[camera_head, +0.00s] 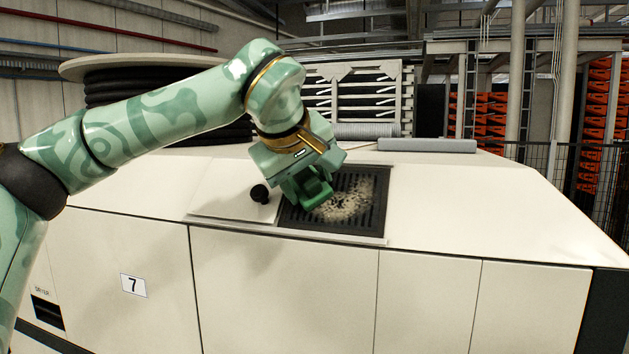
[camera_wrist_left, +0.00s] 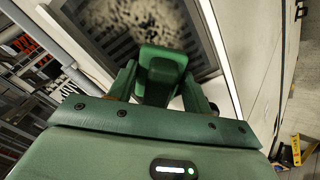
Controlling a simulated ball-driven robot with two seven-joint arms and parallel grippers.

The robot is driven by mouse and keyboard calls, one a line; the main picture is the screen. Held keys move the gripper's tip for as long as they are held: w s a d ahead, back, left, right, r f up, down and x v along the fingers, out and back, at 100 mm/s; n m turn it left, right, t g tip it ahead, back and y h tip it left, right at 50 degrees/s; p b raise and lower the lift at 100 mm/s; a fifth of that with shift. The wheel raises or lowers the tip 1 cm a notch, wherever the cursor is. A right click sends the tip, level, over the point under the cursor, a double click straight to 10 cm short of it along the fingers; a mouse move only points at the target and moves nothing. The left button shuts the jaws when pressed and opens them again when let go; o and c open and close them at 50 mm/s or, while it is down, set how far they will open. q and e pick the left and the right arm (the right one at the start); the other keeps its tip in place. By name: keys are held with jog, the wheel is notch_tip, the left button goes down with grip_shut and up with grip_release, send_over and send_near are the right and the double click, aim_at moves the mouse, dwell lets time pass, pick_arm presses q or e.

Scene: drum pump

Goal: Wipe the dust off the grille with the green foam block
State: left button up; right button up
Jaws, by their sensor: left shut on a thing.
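The dark slatted grille (camera_head: 368,222) is set in the sloping top of a cream machine. A beige patch of dust (camera_head: 346,202) lies on its middle and upper right; the dust (camera_wrist_left: 135,15) also shows at the top of the left wrist view. My left gripper (camera_head: 308,188) is over the grille's left part, shut on the green foam block (camera_wrist_left: 163,62). The block is close to the grille, left of most of the dust; I cannot tell whether it touches. The gripper and arm hide the grille's upper left corner. My right gripper is not in view.
A black knob (camera_head: 260,193) stands on the panel left of the grille. A grey roll (camera_head: 427,145) lies on the machine top behind and to the right. A large cable reel (camera_head: 150,95) stands behind my left arm. The machine top right of the grille is clear.

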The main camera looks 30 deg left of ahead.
pick_arm(q)
jog(key=shift+a, duration=0.15)
jog(key=shift+r, duration=0.25)
jog(key=v, duration=0.5)
jog(key=shift+s+a, duration=0.4)
jog(key=shift+s, duration=0.1)
jog(key=shift+s+d+r, duration=0.1)
jog(key=shift+w+d, duration=0.25)
jog(key=shift+w, duration=0.2)
jog(key=shift+s+a+r, duration=0.1)
jog(key=shift+s+r, duration=0.05)
jog(key=shift+s, duration=0.15)
jog(key=v, duration=0.2)
jog(key=shift+s+r, duration=0.15)
jog(key=shift+s, duration=0.1)
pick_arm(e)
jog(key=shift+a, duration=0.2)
